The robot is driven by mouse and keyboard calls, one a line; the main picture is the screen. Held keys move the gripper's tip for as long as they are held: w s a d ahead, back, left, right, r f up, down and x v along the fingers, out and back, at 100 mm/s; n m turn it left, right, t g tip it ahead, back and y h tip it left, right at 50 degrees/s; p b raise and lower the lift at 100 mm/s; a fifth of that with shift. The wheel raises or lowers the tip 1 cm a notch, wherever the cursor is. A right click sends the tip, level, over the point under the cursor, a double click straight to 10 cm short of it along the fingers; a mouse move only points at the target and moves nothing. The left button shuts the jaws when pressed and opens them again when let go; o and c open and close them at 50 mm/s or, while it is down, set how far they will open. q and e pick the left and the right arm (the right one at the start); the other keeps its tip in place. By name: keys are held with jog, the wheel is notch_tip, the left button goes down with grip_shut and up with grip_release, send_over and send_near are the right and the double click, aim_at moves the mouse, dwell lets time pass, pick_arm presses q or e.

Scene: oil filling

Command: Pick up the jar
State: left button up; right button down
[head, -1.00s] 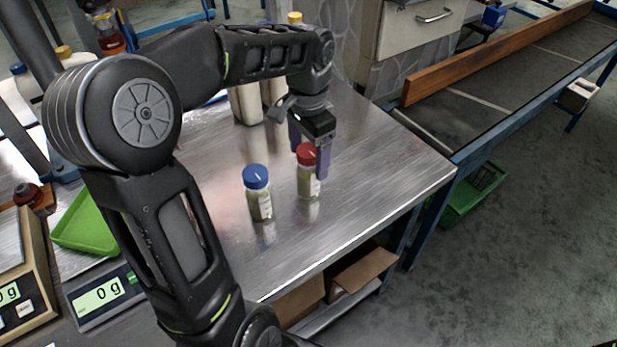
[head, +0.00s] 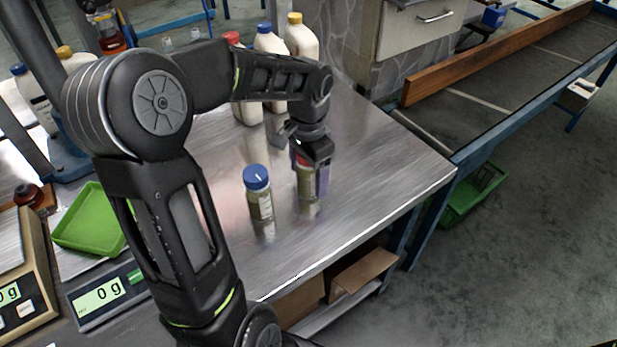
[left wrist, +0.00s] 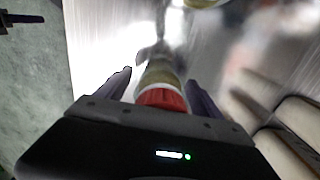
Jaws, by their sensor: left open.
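A jar with a red lid (head: 306,182) stands upright on the metal table (head: 375,165). Its red lid (left wrist: 162,98) also shows in the left wrist view, between the two fingers. My left gripper (head: 312,184) points down over this jar, with its fingers on either side of it, open. In the left wrist view the fingers of the left gripper (left wrist: 160,90) appear apart from the jar. A second jar with a blue lid (head: 258,192) stands upright to the left of it. My right gripper is not in view.
Several bottles (head: 300,38) stand at the back of the table, behind my left arm. A green tray (head: 92,220) and a scale (head: 105,298) are at the left. The table's right side is clear.

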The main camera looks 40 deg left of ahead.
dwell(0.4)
pick_arm(q)
jog(key=c, duration=1.6)
jog(key=shift+r, duration=0.1)
jog(key=shift+c, duration=0.2)
notch_tip(320, 180, up, 10)
jog(key=shift+f, duration=0.1)
